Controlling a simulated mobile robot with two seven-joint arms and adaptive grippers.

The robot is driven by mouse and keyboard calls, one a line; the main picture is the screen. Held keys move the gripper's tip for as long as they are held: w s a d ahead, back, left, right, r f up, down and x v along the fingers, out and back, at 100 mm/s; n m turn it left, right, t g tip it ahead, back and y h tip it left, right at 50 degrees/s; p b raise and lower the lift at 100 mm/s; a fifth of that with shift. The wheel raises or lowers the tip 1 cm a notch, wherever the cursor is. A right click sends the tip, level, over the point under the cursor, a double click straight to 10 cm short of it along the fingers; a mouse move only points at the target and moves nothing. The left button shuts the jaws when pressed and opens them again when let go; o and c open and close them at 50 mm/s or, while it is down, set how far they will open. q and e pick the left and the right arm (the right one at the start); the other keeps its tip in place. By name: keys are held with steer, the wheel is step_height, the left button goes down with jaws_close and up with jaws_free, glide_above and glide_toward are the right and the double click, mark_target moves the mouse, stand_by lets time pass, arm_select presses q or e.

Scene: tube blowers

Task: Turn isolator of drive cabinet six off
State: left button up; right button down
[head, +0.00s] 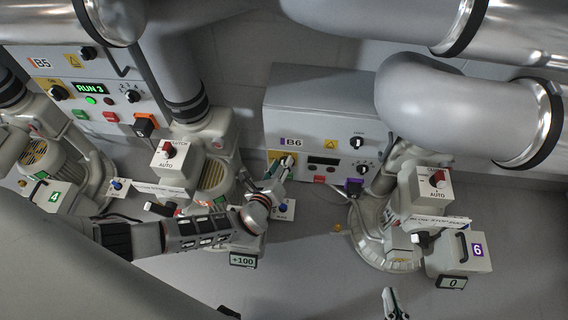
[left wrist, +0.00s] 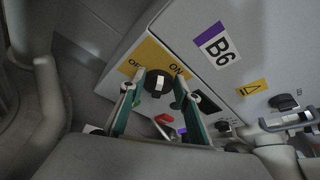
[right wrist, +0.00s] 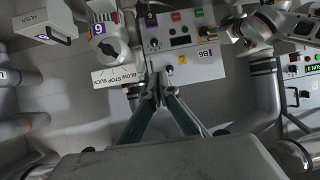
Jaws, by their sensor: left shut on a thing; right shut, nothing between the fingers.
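Drive cabinet B6 (head: 350,100) is a grey box with its label on the front, right of centre in the head view. Its isolator is a black knob (left wrist: 158,84) on a yellow plate (left wrist: 150,56) marked OFF and ON in the left wrist view. My left gripper (head: 287,163) reaches the plate, its green-edged fingers (left wrist: 156,92) shut on the knob from both sides. The knob's pale mark shows between the two words; its exact setting is hard to tell. My right gripper (head: 389,303) is shut and empty, low over the floor; its fingers (right wrist: 160,82) converge in the right wrist view.
Cabinet B5 (head: 40,62) at left has a lit RUN 3 display (head: 89,88). B6's display (head: 322,161) looks dark. Blower unit 6 (head: 477,250) stands right, with a 0 display (head: 452,283). Large pipes (head: 430,95) hang above. The central floor is mostly clear.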

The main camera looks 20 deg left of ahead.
arm_select(q)
steer(key=shift+a+f, duration=0.1)
stand_by(0.5)
steer(key=o, duration=1.2)
steer(key=shift+v, duration=3.75)
